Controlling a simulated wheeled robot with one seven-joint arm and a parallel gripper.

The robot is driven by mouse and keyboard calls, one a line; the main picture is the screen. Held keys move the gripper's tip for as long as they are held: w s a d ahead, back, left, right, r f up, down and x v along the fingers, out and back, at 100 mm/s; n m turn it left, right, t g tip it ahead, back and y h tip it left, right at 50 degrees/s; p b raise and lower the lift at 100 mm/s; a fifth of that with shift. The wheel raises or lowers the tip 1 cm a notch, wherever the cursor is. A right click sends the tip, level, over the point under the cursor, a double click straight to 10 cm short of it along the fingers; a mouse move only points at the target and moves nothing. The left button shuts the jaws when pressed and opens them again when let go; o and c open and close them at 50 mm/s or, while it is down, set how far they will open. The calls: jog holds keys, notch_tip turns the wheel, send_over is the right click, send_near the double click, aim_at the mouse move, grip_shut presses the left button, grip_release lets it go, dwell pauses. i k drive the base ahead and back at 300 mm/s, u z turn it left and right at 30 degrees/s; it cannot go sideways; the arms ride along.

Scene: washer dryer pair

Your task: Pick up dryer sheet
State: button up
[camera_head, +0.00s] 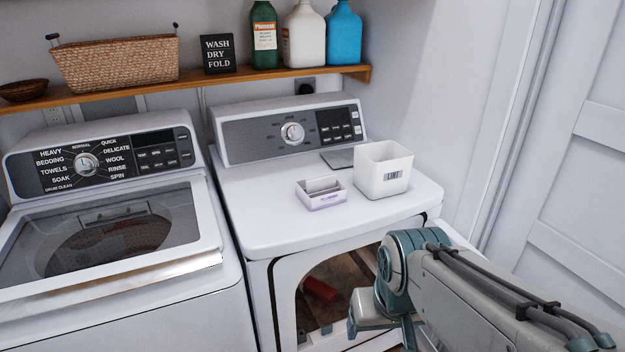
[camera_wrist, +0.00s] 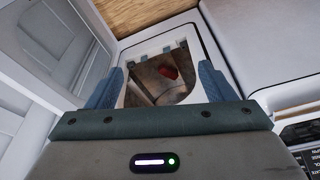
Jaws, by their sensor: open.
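A small white and lilac box (camera_head: 322,198) stands on the dryer's top, left of the white bin. Pale sheets (camera_head: 323,184) stick up from its open top; I take these to be the dryer sheets. My gripper (camera_wrist: 159,70) is open, its two blue-grey fingers apart with nothing between them. In the head view my arm reaches in from the lower right, in front of the dryer and below its top, away from the box. Its fingers are mostly hidden there. The box and sheets cannot be made out in the wrist view.
The dryer (camera_head: 275,222) has its front opening uncovered, with a red item (camera_head: 320,289) inside, also visible in the wrist view (camera_wrist: 170,72). A white bin (camera_head: 383,171) stands beside the box. The washer (camera_head: 105,230) is left. A shelf (camera_head: 215,79) with bottles and a basket hangs above.

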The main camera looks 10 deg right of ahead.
aim_at(320, 182)
jog(key=u, duration=0.55)
jog(key=i, duration=0.95)
jog(key=z, duration=0.3)
